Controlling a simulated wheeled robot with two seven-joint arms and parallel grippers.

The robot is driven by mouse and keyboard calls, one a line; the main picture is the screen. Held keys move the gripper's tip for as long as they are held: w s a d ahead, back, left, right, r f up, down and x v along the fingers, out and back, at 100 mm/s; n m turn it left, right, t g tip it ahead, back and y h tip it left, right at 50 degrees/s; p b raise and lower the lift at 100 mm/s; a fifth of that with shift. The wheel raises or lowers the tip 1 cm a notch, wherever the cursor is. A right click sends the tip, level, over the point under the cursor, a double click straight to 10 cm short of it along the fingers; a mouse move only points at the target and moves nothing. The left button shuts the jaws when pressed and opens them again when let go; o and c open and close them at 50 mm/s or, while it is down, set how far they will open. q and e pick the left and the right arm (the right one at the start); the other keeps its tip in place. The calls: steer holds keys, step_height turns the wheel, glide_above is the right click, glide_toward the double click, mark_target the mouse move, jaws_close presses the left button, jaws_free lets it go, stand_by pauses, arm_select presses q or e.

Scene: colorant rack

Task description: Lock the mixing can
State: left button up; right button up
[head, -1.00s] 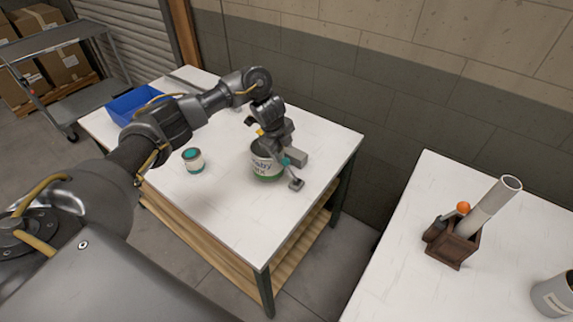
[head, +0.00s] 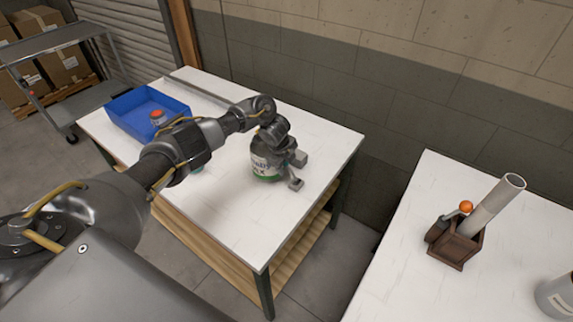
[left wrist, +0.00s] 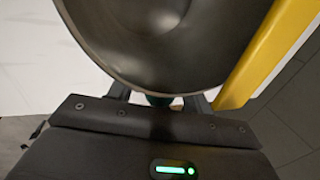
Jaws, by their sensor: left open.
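The mixing can (head: 262,168), white and green with lettering, stands upright on the white table (head: 225,215). My left gripper (head: 298,170) is at the can's upper right side, with its jaws open. My wrist covers the can's top in the head view, so I cannot see there whether it is closed. In the left wrist view a large dark rounded surface (left wrist: 160,45) fills the top, with a yellow strip (left wrist: 262,50) on its right. I cannot tell for sure which parts these are. My right gripper is out of view.
A blue bin (head: 128,128) holding an orange-topped container (head: 157,116) is at the table's back left. A small teal can (head: 198,170) is mostly hidden behind my arm. A second table at right carries a wooden holder (head: 452,248) and a grey can (head: 556,297). The first table's front is clear.

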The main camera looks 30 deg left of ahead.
arm_select(q)
steer(key=shift+f, duration=0.15)
steer(key=shift+c, duration=0.3)
jaws_close()
steer(key=shift+d, duration=0.1)
